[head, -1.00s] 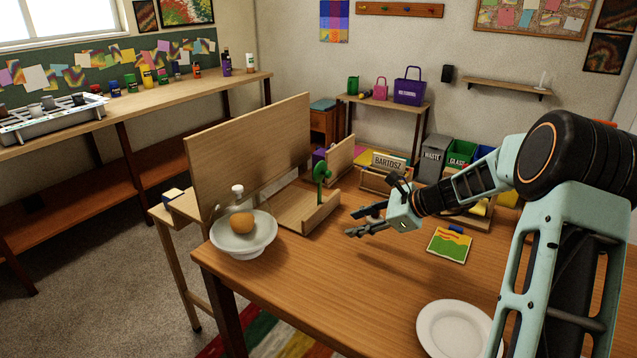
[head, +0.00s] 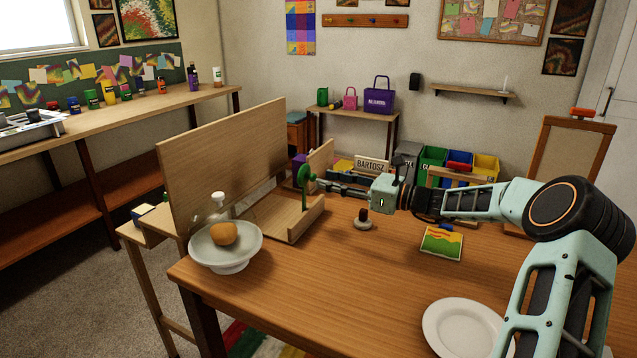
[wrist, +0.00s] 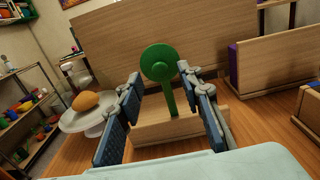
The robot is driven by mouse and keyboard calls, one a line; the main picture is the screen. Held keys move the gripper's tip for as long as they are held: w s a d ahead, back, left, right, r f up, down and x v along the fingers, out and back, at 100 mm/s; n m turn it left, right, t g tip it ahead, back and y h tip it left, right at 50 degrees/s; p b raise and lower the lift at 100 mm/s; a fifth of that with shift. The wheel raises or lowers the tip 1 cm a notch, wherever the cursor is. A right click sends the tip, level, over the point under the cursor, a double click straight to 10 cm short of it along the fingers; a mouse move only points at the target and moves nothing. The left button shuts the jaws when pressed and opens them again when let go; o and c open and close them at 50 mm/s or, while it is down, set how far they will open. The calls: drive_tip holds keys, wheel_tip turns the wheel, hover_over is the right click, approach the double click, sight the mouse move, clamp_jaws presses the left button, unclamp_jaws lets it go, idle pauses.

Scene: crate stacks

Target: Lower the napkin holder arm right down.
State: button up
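The napkin holder's green arm (head: 305,186), a post topped by a round disc, stands upright at the wooden napkin holder (head: 309,218) on the table. In the wrist view the green arm (wrist: 160,64) is straight ahead, its disc above the level of the fingertips. My gripper (head: 320,182) is at the right side of the arm in the head view. In the wrist view my gripper (wrist: 160,76) is open, with one finger on each side of the green post. Gaps show between the fingers and the post. The arm's lower joint is hard to make out.
A tall wooden board (head: 225,150) stands behind the holder. A dark knob-like object (head: 362,220), a colourful card (head: 441,241) and a white plate (head: 428,330) lie to the right. The table middle is clear.

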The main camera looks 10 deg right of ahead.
sight(315, 177)
drive_tip(key=shift+x, duration=1.85)
clamp_jaws()
